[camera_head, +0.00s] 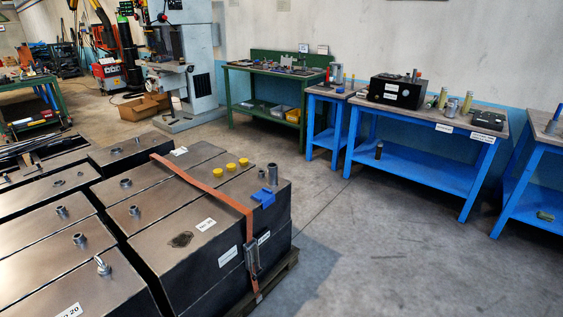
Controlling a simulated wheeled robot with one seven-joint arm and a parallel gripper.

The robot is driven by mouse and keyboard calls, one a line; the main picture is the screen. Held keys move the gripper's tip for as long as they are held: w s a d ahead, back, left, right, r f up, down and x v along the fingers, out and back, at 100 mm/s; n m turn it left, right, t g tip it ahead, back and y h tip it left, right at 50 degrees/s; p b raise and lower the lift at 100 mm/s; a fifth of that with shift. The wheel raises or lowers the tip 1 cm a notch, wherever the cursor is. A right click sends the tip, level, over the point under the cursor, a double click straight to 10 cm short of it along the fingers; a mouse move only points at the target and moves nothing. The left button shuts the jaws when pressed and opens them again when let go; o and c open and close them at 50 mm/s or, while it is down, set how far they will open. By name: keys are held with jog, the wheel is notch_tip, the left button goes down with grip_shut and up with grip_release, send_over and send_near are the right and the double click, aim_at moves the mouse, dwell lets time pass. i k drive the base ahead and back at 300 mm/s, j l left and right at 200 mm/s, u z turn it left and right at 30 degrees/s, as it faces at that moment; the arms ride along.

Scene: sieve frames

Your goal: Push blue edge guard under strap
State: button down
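The blue edge guard (264,197) sits at the top right edge of the front metal block (205,225), close to the right side of the strap. I cannot tell whether any of it lies under the strap. The orange strap (205,185) runs across the block tops and bends down over the edge to a buckle (252,257) on the block's side. My gripper is not in view.
Yellow caps (231,167) and a grey cylinder (272,174) stand on the block near the guard. More dark blocks with metal fittings (102,264) fill the left. Blue workbenches (420,168) stand at the right. The floor (370,245) between is clear.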

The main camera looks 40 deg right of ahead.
aim_at(265, 196)
jog(key=i+l+z, duration=0.25)
jog(key=i+z, duration=0.15)
jog(key=i, duration=0.25)
jog(key=i+z, duration=0.35)
jog(key=i, duration=0.35)
jog(key=i+l, duration=0.25)
jog(key=i+l+u, duration=0.1)
jog(key=l, duration=0.4)
jog(key=i+l, duration=0.35)
jog(key=i+l+u, duration=0.1)
jog(key=l, duration=0.3)
jog(key=i+l, duration=0.35)
